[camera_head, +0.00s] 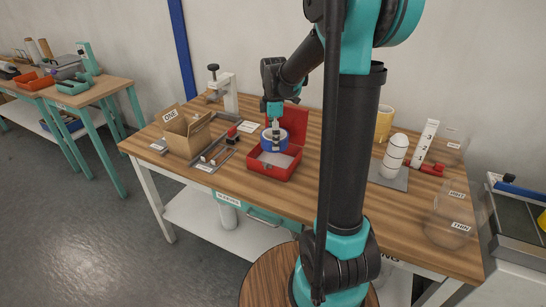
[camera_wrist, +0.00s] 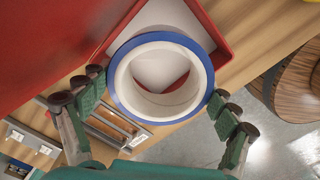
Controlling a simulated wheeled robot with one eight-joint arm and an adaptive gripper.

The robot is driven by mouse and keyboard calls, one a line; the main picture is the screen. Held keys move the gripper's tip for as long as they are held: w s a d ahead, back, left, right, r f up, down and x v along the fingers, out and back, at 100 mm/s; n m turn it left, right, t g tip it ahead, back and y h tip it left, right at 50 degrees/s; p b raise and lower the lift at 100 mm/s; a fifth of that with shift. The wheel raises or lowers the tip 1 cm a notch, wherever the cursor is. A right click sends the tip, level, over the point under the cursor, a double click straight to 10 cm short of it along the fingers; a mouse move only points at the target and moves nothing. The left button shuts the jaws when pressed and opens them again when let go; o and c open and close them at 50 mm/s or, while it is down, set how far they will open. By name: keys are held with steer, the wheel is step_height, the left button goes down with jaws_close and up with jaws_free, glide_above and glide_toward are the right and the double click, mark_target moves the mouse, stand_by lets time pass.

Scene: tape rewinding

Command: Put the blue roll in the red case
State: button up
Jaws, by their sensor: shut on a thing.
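The blue roll (camera_head: 267,146) is a ring of blue tape on a wide white core. In the head view it is at the open red case (camera_head: 272,172), over its pale inside. The case's red lid (camera_head: 296,121) stands up at the back. My gripper (camera_head: 275,127) points down and is shut on the roll. In the wrist view the roll (camera_wrist: 117,90) lies between the two fingers of my gripper (camera_wrist: 160,92), with the red case (camera_wrist: 222,38) behind it. I cannot tell whether the roll touches the case floor.
A cardboard box (camera_head: 187,136) marked ONE stands left of the case. A metal rack (camera_head: 216,153) lies between them. The table's front strip is mostly clear.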

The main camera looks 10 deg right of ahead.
mark_target(274, 164)
step_height(274, 164, down, 9)
steer(key=shift+d+r, duration=0.1)
steer(key=shift+r, duration=0.05)
stand_by(0.4)
steer(key=o, duration=1.1)
steer(key=shift+c, duration=0.2)
step_height(274, 164, up, 12)
